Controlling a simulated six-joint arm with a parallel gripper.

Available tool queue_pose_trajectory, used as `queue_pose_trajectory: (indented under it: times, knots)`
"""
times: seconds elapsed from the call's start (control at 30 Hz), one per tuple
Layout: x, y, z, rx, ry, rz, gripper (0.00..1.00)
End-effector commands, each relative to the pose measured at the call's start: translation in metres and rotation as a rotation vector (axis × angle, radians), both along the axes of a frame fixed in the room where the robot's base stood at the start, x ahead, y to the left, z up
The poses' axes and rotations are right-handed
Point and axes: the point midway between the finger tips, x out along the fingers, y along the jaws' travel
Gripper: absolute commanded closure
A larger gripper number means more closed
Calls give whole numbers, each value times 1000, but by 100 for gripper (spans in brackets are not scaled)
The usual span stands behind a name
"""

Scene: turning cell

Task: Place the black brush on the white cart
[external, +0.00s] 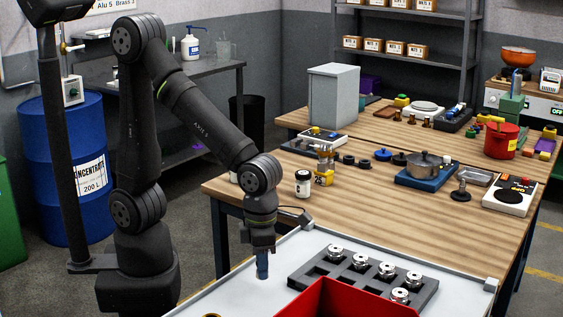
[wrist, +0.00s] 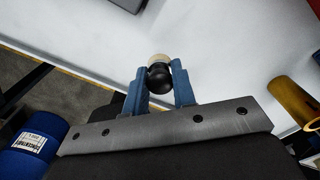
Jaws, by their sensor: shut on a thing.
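My gripper (external: 262,268) points down over the white cart (external: 228,297) at the front of the external view, left of the grey tray. In the wrist view its blue fingers (wrist: 161,86) are shut on the black brush (wrist: 160,78), which shows a round black end and a pale, cream-coloured part beyond it. The brush cannot be made out in the external view. The white cart top also fills much of the wrist view (wrist: 230,70). I cannot tell whether the brush touches the cart.
On the cart, a grey tray (external: 335,280) holds several metal parts, with a red bin (external: 350,300) in front. A brass cylinder (wrist: 292,97) stands at the right in the wrist view. A wooden table (external: 400,215) with many items lies behind; a blue drum (external: 65,165) stands left.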

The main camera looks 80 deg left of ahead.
Motion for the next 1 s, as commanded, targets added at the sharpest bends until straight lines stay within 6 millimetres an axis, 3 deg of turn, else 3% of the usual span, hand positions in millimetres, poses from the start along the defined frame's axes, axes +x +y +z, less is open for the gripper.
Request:
queue_pose_trajectory:
  times: [0.2, 0.63, 0.67, 0.77, 1.0]
  knots:
    - [-1, 0, -31, 3, 3, 0, 98]
    - [-1, 0, -38, 1, 2, 0, 98]
    - [-1, 0, -38, 1, 2, 0, 74]
    - [-1, 0, -38, 1, 1, 0, 54]
    - [-1, 0, -38, 1, 1, 0, 54]
